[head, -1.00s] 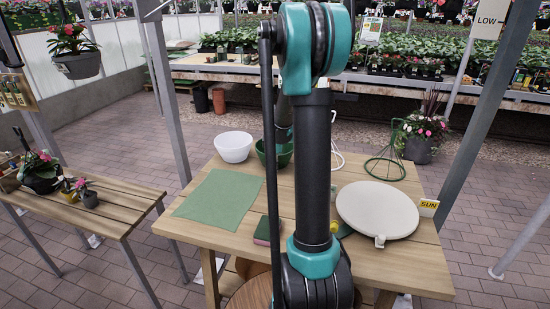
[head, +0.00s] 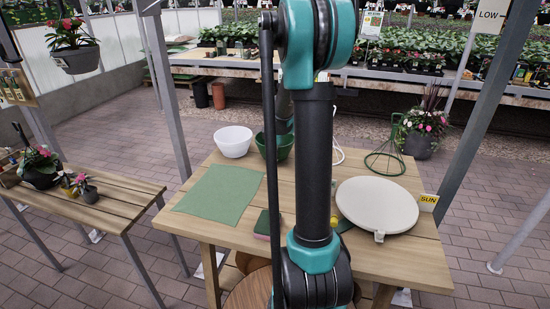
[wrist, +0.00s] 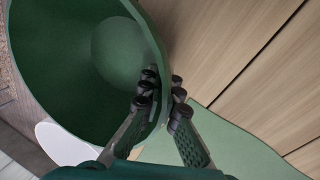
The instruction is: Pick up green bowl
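The green bowl (head: 275,147) is at the back of the wooden table, partly hidden behind my arm in the head view. In the wrist view the green bowl (wrist: 75,65) fills the upper left, its dark inside facing the camera. My gripper (wrist: 164,88) straddles the bowl's rim, one finger inside and one outside. The fingers are close together, with the bowl's wall pinched between them. I cannot tell whether the bowl is clear of the table. My gripper is hidden behind my arm in the head view.
A white bowl (head: 233,141) stands just left of the green bowl. A green mat (head: 217,193) lies at the table's left. A round cream board (head: 380,205), a yellow SUN sign (head: 428,202) and a green wire stand (head: 385,158) are at the right. A metal post (head: 488,100) rises at right.

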